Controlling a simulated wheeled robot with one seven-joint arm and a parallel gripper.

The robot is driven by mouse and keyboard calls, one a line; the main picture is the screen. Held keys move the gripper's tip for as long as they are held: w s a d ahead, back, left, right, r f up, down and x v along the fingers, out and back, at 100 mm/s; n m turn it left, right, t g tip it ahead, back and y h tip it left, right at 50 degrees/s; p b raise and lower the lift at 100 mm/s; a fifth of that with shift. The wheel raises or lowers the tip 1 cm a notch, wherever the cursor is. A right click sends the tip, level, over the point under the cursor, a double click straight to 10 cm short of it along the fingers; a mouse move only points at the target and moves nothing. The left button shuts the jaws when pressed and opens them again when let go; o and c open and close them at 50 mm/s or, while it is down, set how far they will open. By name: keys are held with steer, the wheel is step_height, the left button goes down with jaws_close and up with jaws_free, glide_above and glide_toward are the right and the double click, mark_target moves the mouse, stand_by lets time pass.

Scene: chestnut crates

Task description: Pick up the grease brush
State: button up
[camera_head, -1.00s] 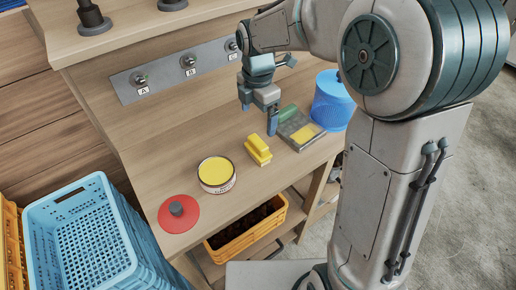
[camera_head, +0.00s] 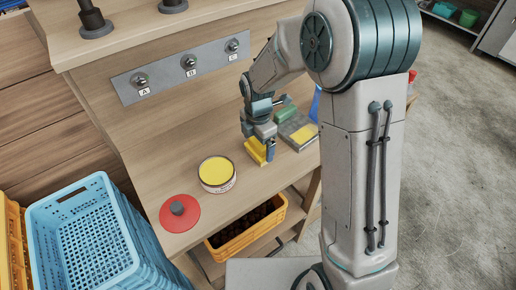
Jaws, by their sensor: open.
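A yellow block-like piece (camera_head: 255,150) with a raised ridge lies on the wooden bench. It may be the grease brush, but I cannot tell for sure. My gripper (camera_head: 267,151) is open and points down at its right side. The fingers hide part of the piece, and I cannot tell whether they touch it. A round tin (camera_head: 217,187) with a yellow top surface stands to the left of the piece.
A red disc with a dark knob (camera_head: 179,225) lies left of the tin. A grey tray (camera_head: 306,143) with a yellow patch and a green thing (camera_head: 286,114) lie close behind my gripper. A blue container (camera_head: 315,103) is mostly hidden by my arm. Light blue crates (camera_head: 75,262) stand left.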

steer(key=c, duration=1.2)
steer(key=shift+r, duration=0.15)
